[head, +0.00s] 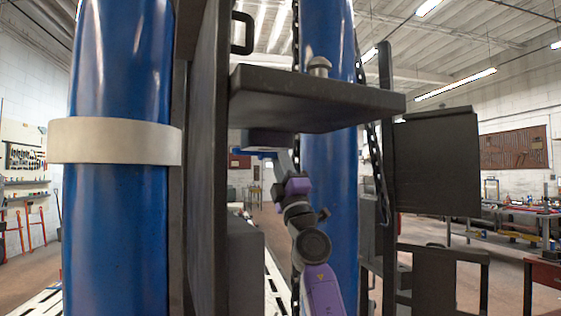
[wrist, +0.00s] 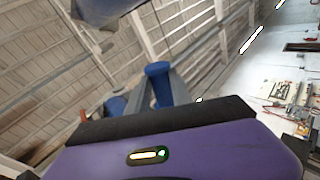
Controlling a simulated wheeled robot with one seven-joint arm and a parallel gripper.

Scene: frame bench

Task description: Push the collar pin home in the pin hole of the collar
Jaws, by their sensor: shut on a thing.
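My gripper (wrist: 160,88) points away from the wrist camera, its grey fingers shut on a blue round-ended piece (wrist: 157,69), which looks like the collar pin. In the head view my purple and grey arm rises behind the dark shelf plate, and the hand is largely hidden at its underside. A bit of blue (head: 265,153) shows there beside the hand. A pale beige band (head: 115,141), which may be the collar, wraps the left blue cylinder (head: 115,240). I see no pin hole in either view, and cannot tell how the pin stands to it.
The dark shelf plate (head: 310,100) juts out above my arm, with a silver knob (head: 319,66) on top. A dark upright panel (head: 207,160) stands left of my arm. A second blue cylinder (head: 330,190) and a hanging chain (head: 374,170) are close behind.

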